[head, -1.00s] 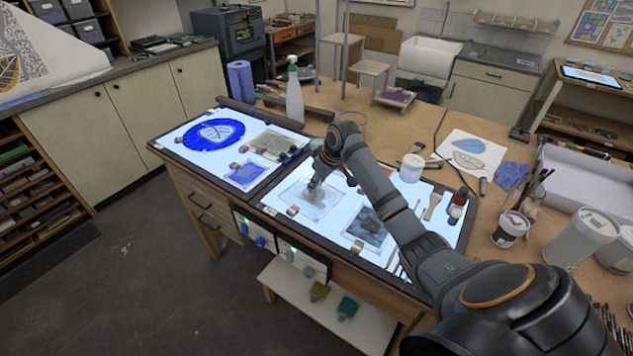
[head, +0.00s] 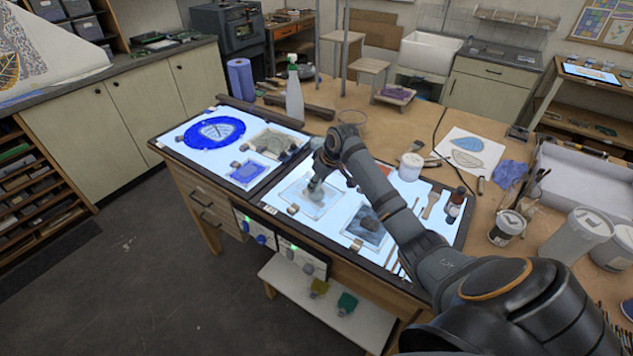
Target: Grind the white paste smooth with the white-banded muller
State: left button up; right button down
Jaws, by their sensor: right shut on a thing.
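My right gripper (head: 321,174) reaches down over the right light panel. It is shut on a small muller (head: 316,190), whose lower part stands at the glass slab (head: 301,200). The muller's band is too small and partly covered to make out. A pale greyish patch of paste (head: 314,207) lies on the slab around the muller's foot. My left gripper is not in view.
A slab with dark grey paste (head: 364,229) lies to the right on the same panel. A white tub (head: 411,166), a brown bottle (head: 456,204) and a brush (head: 430,206) are near. A spray bottle (head: 294,95) stands behind.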

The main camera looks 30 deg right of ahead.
jog(key=shift+f, duration=0.3)
dwell(0.5)
